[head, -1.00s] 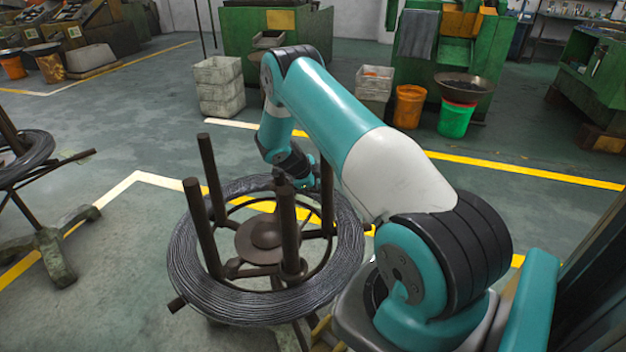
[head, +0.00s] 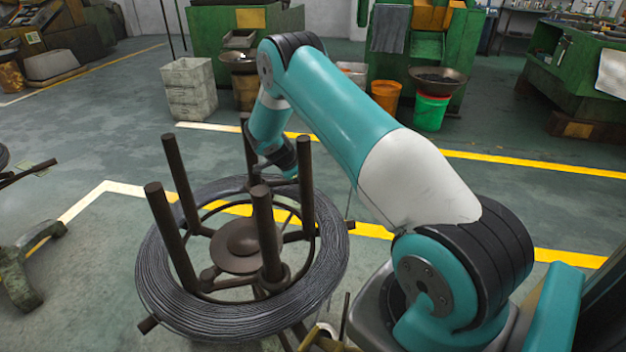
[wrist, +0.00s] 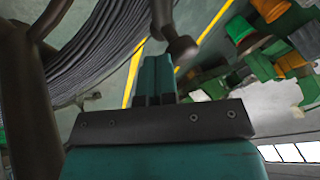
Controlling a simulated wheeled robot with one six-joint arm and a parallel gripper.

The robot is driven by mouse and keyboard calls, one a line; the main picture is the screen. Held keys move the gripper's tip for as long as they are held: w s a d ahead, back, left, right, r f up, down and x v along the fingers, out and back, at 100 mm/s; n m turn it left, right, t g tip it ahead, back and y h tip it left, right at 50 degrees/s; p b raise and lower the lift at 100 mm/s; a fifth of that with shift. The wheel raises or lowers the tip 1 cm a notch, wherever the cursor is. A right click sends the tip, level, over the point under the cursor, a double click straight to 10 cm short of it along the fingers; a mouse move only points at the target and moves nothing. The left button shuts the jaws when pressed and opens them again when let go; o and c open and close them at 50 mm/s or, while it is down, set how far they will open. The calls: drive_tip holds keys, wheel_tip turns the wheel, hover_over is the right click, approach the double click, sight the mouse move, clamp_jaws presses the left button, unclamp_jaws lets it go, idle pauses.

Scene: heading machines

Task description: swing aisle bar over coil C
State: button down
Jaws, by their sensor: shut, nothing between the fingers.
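A coil of dark grey wire (head: 165,290) lies around a brown reel stand (head: 240,245) with several upright posts, left of my arm in the head view. Its label does not show, so I cannot tell whether it is coil C. In the wrist view, my gripper (wrist: 154,65) has its teal fingers together and empty. A dark bar with a rounded end (wrist: 181,48) lies just beyond and right of the fingertips; I cannot tell whether they touch. The wire (wrist: 100,50) and a brown post (wrist: 28,110) fill the left.
Another stand's leg (head: 22,275) shows at the left edge. Stacked grey crates (head: 190,88), an orange bucket (head: 386,96) and a green bucket (head: 430,113) stand before green machines. Yellow floor lines (head: 530,166) cross open floor behind my arm.

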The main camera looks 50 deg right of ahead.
drive_tip(key=shift+w+d+f, duration=0.15)
drive_tip(key=shift+w+d, duration=0.1)
drive_tip(key=shift+d, duration=0.05)
drive_tip(key=shift+w+d+n+t+b, duration=0.5)
drive_tip(key=shift+w+d+n+b, duration=0.1)
drive_tip(key=shift+n, duration=0.1)
drive_tip(key=shift+r, duration=0.2)
drive_tip(key=p+v, duration=0.5)
drive_tip(key=v, duration=0.5)
drive_tip(key=shift+s, duration=0.25)
drive_tip(key=shift+d, duration=0.15)
drive_tip(key=shift+r, duration=0.1)
